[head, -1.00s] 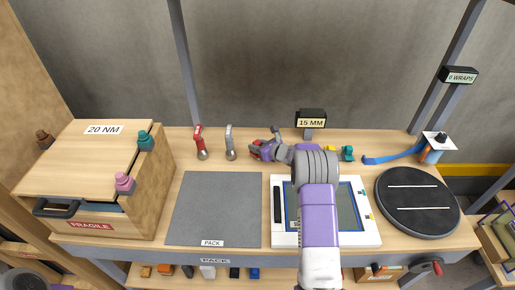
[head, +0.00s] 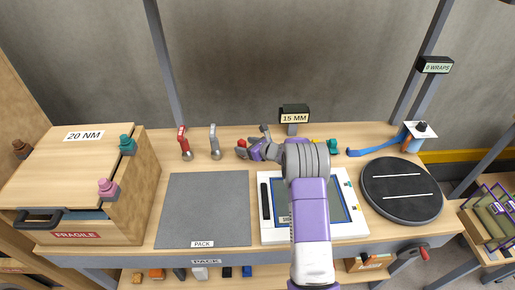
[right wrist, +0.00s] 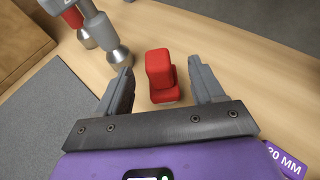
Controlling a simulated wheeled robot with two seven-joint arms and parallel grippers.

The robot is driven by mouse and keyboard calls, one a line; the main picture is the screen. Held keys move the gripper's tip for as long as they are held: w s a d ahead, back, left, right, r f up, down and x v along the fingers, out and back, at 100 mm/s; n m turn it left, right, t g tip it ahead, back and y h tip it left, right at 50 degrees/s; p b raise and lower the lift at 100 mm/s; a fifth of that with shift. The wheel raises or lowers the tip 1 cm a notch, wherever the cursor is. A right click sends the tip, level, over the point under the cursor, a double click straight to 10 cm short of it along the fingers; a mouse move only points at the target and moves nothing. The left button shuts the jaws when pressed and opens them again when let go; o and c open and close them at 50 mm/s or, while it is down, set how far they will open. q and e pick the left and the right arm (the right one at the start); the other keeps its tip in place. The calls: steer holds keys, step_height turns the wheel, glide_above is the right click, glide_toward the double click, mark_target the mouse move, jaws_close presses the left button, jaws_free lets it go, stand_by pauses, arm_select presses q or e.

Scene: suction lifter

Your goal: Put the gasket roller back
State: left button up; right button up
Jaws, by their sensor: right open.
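No object that I can name for certain as the gasket roller shows. My right gripper (right wrist: 160,92) is open, its two grey fingers on either side of a red block-shaped piece (right wrist: 160,75) standing on the table. Gaps show between both fingers and the piece. In the head view the right gripper (head: 246,150) is low over the back of the table, mostly covering that piece. To its left stand a red-handled tool (head: 184,142) and a grey-handled tool (head: 215,142), both with metal bases. My left gripper is not in view.
A grey PACK mat (head: 205,210) lies left of a white framed board (head: 262,225), partly behind my right arm. A black round turntable (head: 400,210) is at right. A wooden crate (head: 125,210) stands at left, and a 15 MM sign (head: 294,118) at the back.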

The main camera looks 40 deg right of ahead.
steer(key=v, duration=0.9)
steer(key=shift+s, duration=0.25)
